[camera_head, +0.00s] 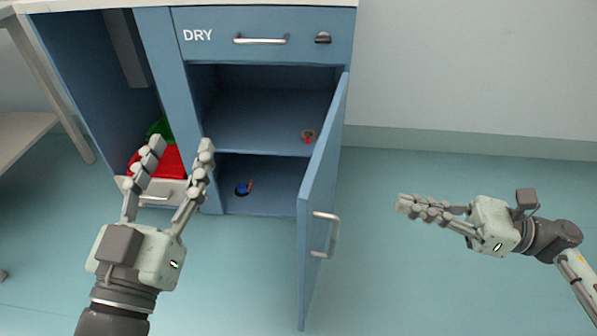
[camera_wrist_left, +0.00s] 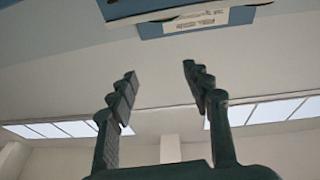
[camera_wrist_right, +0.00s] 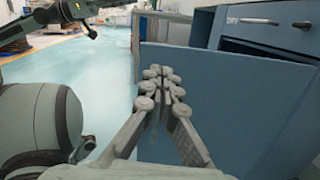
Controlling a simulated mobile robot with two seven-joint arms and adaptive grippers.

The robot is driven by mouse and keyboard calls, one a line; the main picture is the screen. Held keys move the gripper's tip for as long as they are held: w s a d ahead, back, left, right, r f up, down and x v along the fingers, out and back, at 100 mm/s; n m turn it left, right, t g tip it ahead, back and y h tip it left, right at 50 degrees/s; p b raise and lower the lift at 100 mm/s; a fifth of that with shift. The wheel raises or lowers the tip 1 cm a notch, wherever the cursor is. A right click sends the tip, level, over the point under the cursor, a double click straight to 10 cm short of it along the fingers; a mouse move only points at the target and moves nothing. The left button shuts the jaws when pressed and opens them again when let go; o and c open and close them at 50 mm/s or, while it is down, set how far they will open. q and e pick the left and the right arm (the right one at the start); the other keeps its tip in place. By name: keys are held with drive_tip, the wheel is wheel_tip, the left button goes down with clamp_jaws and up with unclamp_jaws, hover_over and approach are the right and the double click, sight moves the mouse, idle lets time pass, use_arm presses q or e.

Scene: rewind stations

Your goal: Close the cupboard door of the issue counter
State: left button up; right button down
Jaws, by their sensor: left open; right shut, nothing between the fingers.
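The blue cupboard door (camera_head: 318,205) stands wide open, swung out toward me from the right side of the cupboard (camera_head: 265,115). Its metal handle (camera_head: 325,235) is on the lower near part of the face turned right. In the right wrist view the door (camera_wrist_right: 225,95) is a broad blue panel beyond the fingers. My right gripper (camera_head: 403,204) is shut and empty, to the right of the door and apart from it; it also shows in the right wrist view (camera_wrist_right: 165,75). My left gripper (camera_head: 182,146) is open and empty, left of the door, in front of the counter.
A drawer (camera_head: 265,50) marked DRY is closed above the cupboard. Inside lie a ring-shaped thing with red (camera_head: 308,135) and a small blue and orange thing (camera_head: 243,188). An open bay at left holds red and green items. The floor right of the door is clear.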

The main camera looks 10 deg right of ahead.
drive_tip(key=d+n, duration=0.1)
drive_tip(key=p, duration=0.1)
approach(315, 187)
drive_tip(key=shift+g+h, duration=0.3)
drive_tip(key=shift+h, duration=0.1)
drive_tip(key=x, duration=0.2)
drive_tip(key=r+x, duration=0.1)
drive_tip(key=x, duration=0.2)
drive_tip(key=shift+a, duration=0.15)
use_arm(q)
wheel_tip(315, 187, down, 6)
drive_tip(key=a+g+y, duration=0.2)
drive_tip(key=g, duration=0.1)
drive_tip(key=shift+w+a+f, duration=0.15)
drive_tip(key=shift+w, duration=0.25)
use_arm(e)
drive_tip(key=shift+x, duration=0.8)
drive_tip(key=shift+w+a, duration=0.1)
drive_tip(key=shift+w, duration=0.05)
